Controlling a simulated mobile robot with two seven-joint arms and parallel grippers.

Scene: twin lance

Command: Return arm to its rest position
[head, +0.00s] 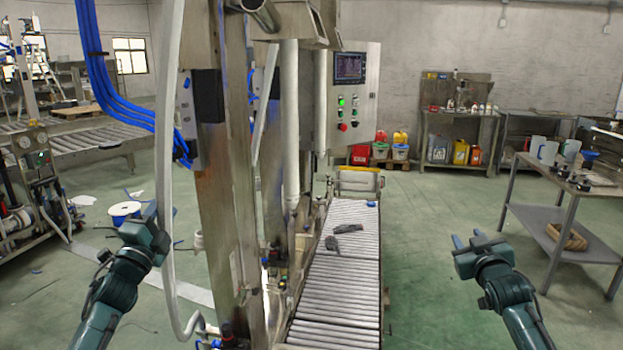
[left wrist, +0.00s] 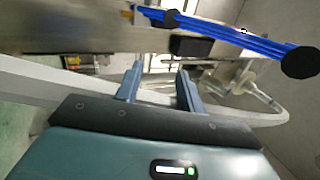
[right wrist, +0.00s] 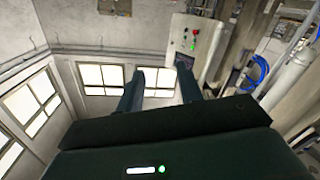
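My left gripper (head: 148,218) is raised at the left of the head view, beside a white hose (head: 164,130). In the left wrist view its two fingers (left wrist: 158,84) stand apart with nothing held between them. The hose also crosses behind those fingers (left wrist: 240,117); I cannot tell whether it touches them. My right gripper (head: 466,240) is raised at the right of the head view, over open green floor. In the right wrist view its fingers (right wrist: 160,86) are apart and empty.
A steel frame (head: 218,170) with blue hoses (head: 98,70) stands between my arms. A roller conveyor (head: 335,300) carries dark grey items (head: 347,228). A control panel (head: 350,100) hangs above it. A metal table (head: 563,185) with jugs stands at right. Green floor (head: 425,290) is clear between conveyor and right arm.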

